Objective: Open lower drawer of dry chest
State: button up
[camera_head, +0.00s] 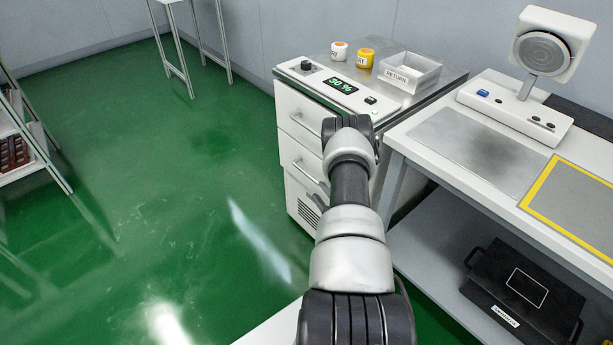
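The dry chest (388,108) is a white cabinet with a steel top and a "30 %" display, standing against the back wall. Its front has an upper drawer (291,112) and a lower drawer (291,158), each with a bar handle. Both drawers look closed. The lower drawer's handle (305,171) shows just left of my arm, which covers the right part of the chest front. My gripper (320,199) is mostly hidden behind my arm; only a small dark part shows, low in front of the chest near the vent. Its fingers and any contact with the handle cannot be made out.
On the chest stand a white-lidded jar (338,51), a yellow jar (365,58) and a RETURN tray (409,72). A workbench (420,140) with a round-headed device (541,52) and a lower-shelf black case (522,292) is at right.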

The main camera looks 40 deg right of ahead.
aim_at(308, 176)
jog(key=b+x, duration=0.3)
jog(key=x, duration=1)
jog(key=shift+w+d+f, duration=0.1)
jog(key=shift+w+f, duration=0.05)
jog(key=shift+w, duration=0.05)
jog(key=shift+c, duration=0.5)
grip_shut()
